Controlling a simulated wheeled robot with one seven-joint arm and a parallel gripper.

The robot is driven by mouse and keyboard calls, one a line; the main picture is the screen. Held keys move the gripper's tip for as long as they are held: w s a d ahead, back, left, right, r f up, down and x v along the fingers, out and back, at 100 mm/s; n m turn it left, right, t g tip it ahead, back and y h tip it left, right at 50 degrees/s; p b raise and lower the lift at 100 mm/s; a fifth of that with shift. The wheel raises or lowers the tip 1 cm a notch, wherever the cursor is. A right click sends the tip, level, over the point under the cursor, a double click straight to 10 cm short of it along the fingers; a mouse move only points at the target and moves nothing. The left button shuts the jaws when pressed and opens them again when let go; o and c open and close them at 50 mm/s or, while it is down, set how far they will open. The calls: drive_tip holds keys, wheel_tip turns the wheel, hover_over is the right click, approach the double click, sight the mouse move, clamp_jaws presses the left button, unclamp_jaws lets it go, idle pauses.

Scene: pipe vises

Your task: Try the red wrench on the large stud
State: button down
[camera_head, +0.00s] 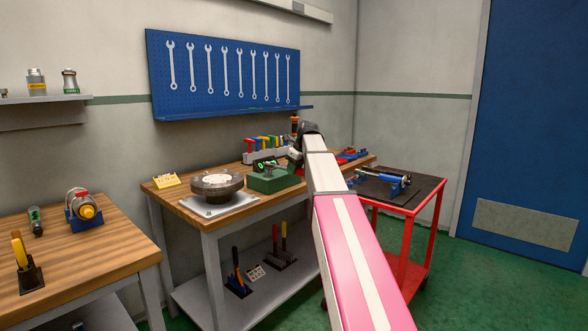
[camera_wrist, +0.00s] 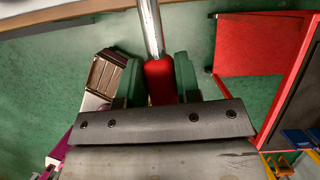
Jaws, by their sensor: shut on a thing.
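The red wrench shows in the wrist view as a red handle with a bright metal shaft (camera_wrist: 151,30) running up out of the picture. My gripper (camera_wrist: 160,80) is shut on the red handle, with a green finger pressed on each side. The far end of the wrench is cut off in the wrist view. In the head view my gripper is mostly hidden behind my own arm, above the back right of the middle workbench (camera_head: 190,205). I cannot make out the large stud. A green block with a dark top (camera_head: 272,180) stands on that bench, left of my arm.
A round grey fixture (camera_head: 216,183) on a plate, a yellow card (camera_head: 167,180) and a rack of coloured-handled tools (camera_head: 262,155) stand on the bench. A red cart (camera_head: 437,215) with a blue vise (camera_head: 385,182) is at right. A blue wrench board (camera_head: 225,100) hangs behind.

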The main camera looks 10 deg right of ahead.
drive_tip(key=shift+f, duration=0.3)
idle(0.5)
drive_tip(key=shift+s+a+m+h, duration=0.4)
drive_tip(key=shift+s+a+m, duration=0.4)
drive_tip(key=shift+a+m, duration=0.2)
idle(1.1)
drive_tip(key=shift+w+d+n+y, duration=0.3)
drive_tip(key=shift+w+d+n, duration=0.45)
drive_tip(key=shift+d+n, duration=0.25)
drive_tip(key=shift+r, duration=0.1)
drive_tip(key=shift+r, duration=2.4)
